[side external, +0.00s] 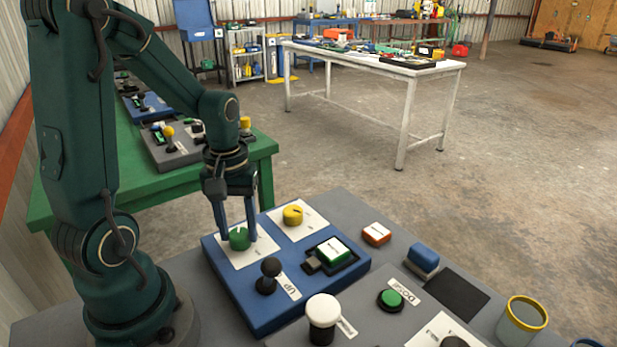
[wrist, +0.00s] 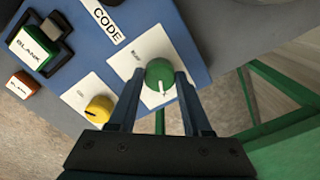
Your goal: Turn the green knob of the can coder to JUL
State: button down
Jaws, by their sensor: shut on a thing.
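The can coder is a blue panel (side external: 222,258) on the grey bench, seen also in the wrist view (wrist: 185,42). Its green knob (side external: 239,239) sits on a white label plate and shows in the wrist view (wrist: 161,75) with a white pointer line toward the lower part of the picture. The label's lettering is too small to read. My gripper (side external: 236,234) reaches down from above, its blue fingers shut on the green knob, one on each side. In the wrist view the fingers (wrist: 158,95) flank the knob.
A yellow knob (side external: 293,215) is beside the green one. A black-ball lever (side external: 270,268) and a green-and-white BLANK block (side external: 333,250) in a black holder stand on the panel. A white-topped knob (side external: 323,311), green button (side external: 390,298) and yellow-rimmed cup (side external: 522,322) are nearby.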

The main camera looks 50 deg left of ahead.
aim_at(241, 234)
jog(key=shift+c, duration=1.7)
grip_release()
jog(key=shift+r, duration=0.1)
jog(key=shift+r, duration=2.5)
jog(key=shift+w+d+r, duration=0.1)
jog(key=shift+d, duration=0.1)
jog(key=s+d+r+m+t, duration=0.3)
jog(key=d+r+m+t, duration=0.2)
jog(key=d+m, duration=0.5)
jog(key=shift+d+r+t, duration=0.2)
jog(key=shift+r+t, duration=0.05)
jog(key=shift+t, duration=0.05)
